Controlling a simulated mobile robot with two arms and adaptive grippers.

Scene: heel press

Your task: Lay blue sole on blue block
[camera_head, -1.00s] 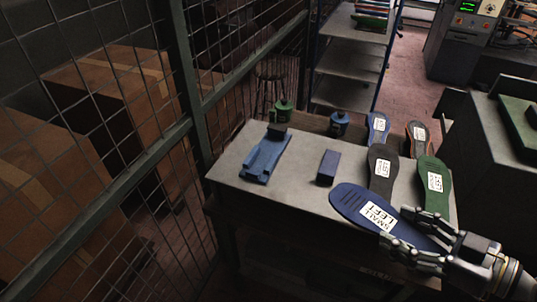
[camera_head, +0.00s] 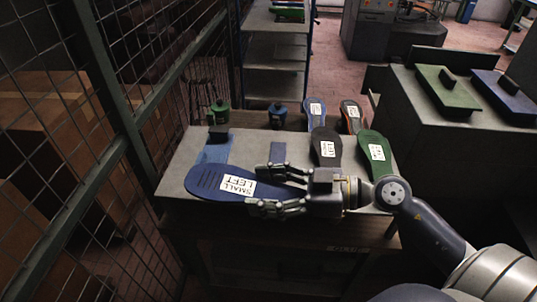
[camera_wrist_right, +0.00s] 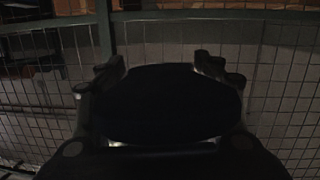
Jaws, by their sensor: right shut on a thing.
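The blue sole (camera_head: 208,180), with a white "SMALL LEFT" label, is in the head view above the front left of the table. My right gripper (camera_head: 262,190) is shut on its right end; its toe points left. In the right wrist view the sole is a dark shape (camera_wrist_right: 165,100) between the fingers (camera_wrist_right: 163,65). A long blue block with a dark raised end (camera_head: 214,150) lies on the table behind the sole, which partly hides it. My left gripper is out of view.
Black (camera_head: 325,146), green (camera_head: 378,155) and other soles lie at the table's right and back. Green (camera_head: 220,112) and blue (camera_head: 277,116) knobbed items stand behind. A mesh fence (camera_head: 100,130) runs along the left. A green block (camera_head: 447,90) sits on the right-hand stand.

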